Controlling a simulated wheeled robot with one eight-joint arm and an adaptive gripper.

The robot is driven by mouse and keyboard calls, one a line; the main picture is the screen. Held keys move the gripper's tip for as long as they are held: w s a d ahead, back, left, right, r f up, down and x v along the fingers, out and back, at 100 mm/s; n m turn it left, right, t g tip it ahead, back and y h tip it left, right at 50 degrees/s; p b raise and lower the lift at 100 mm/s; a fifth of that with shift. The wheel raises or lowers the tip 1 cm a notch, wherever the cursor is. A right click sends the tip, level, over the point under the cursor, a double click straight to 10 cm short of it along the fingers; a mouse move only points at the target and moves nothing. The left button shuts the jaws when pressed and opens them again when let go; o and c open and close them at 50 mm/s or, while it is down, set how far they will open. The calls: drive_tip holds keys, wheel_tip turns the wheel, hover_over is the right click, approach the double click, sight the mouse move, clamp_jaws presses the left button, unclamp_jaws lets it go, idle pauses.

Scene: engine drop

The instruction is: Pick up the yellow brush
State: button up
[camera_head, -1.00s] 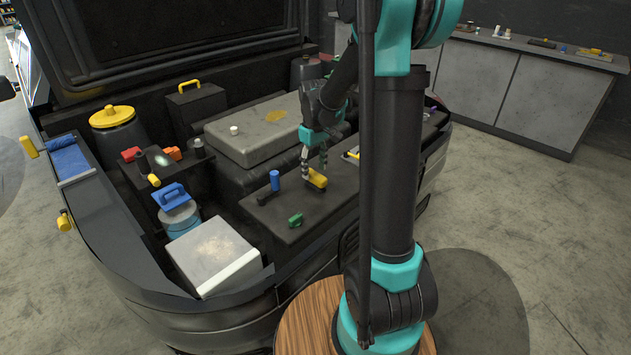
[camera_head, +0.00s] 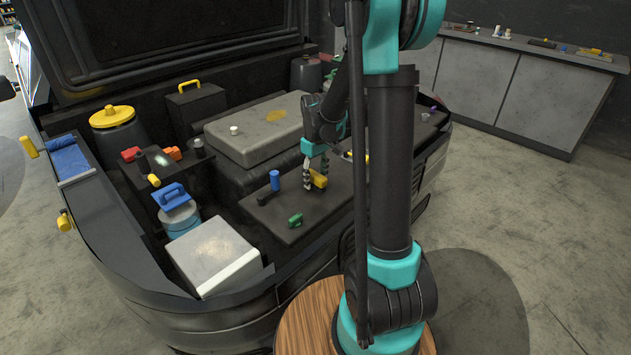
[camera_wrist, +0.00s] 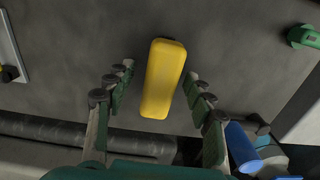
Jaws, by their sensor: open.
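The yellow brush (camera_head: 318,179) lies on the dark flat box top in the engine bay. In the wrist view the yellow brush (camera_wrist: 164,78) shows as a rounded yellow block, slightly tilted, between and ahead of my fingers. My gripper (camera_head: 315,183) is open, with one finger on each side of the brush. In the wrist view my gripper (camera_wrist: 160,88) has visible gaps between both fingers and the brush. The underside of the brush is hidden.
A blue cylinder-handled tool (camera_head: 274,180) and a green object (camera_head: 295,220) lie on the same dark top (camera_head: 265,215). The green one also shows in the wrist view (camera_wrist: 304,37). A grey block (camera_head: 245,140) stands behind. A white-grey box (camera_head: 212,255) sits front left.

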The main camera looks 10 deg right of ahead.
sight(316, 174)
drive_tip(key=shift+f, duration=0.1)
clamp_jaws()
idle(0.4)
wheel_tip(316, 174, up, 21)
drive_tip(key=shift+f, duration=0.2)
idle(0.4)
drive_tip(key=c, duration=0.8)
unclamp_jaws()
drive_tip(key=c, duration=0.3)
drive_tip(key=shift+f, duration=0.1)
